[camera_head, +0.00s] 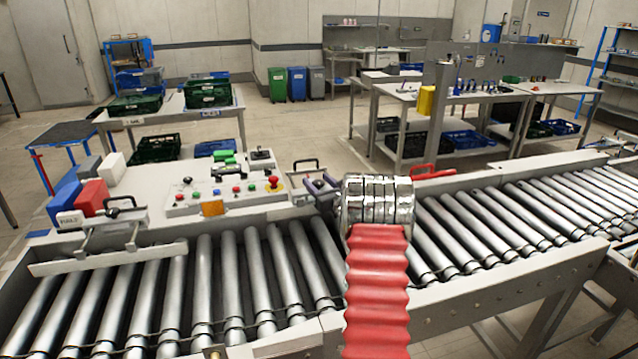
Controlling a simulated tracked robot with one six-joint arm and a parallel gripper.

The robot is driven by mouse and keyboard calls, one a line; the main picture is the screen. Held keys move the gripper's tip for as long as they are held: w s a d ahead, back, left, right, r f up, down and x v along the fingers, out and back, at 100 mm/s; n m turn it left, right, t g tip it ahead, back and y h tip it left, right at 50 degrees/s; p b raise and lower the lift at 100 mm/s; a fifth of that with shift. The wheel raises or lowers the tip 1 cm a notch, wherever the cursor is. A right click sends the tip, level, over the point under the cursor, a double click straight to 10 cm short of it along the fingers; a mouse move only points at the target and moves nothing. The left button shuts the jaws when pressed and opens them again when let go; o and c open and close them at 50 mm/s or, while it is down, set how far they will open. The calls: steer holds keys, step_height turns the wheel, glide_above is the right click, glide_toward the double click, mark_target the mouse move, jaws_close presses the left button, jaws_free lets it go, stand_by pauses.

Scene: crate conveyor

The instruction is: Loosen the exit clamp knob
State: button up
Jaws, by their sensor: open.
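My arm reaches up from the bottom centre in a red ribbed sleeve. The silver end with my gripper (378,200) is above the conveyor's near-centre section, and it is open. Its fingertips are hidden behind the silver part. A dark purple, two-barrelled fitting (321,186) sits on the conveyor's far rail, just left of my gripper. A red handle (432,173) is on the far rail just right of it. A clamp bracket (118,225) with a black knob (113,212) crosses the rollers at the left. I cannot tell which of these carries the exit clamp knob.
The roller conveyor (490,235) runs across the front and on to the right; its rollers look empty. A control panel (225,195) with buttons and a red emergency stop (273,182) stands behind the left rollers. Red, white and blue blocks (92,197) lie left of it.

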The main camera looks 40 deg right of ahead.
steer(key=shift+c, duration=0.5)
steer(key=c, duration=0.9)
steer(key=shift+s+d, duration=0.1)
steer(key=shift+d, duration=0.1)
steer(key=shift+c, duration=0.2)
steer(key=shift+a, duration=0.1)
steer(key=shift+n+y, duration=0.7)
steer(key=shift+y, duration=0.4)
steer(key=shift+f+n+t+y, duration=0.1)
steer(key=shift+n+t+y, duration=0.3)
steer(key=shift+n+y, duration=1.8)
steer(key=shift+y, duration=1.2)
steer(key=shift+a+n+g+y, duration=0.1)
steer(key=shift+n+g+y, duration=0.6)
steer(key=shift+y, duration=0.55)
steer(key=shift+a+n+g+y, duration=0.1)
steer(key=shift+n+g+y, duration=0.3)
steer(key=shift+n+y, duration=0.7)
steer(key=o, duration=1)
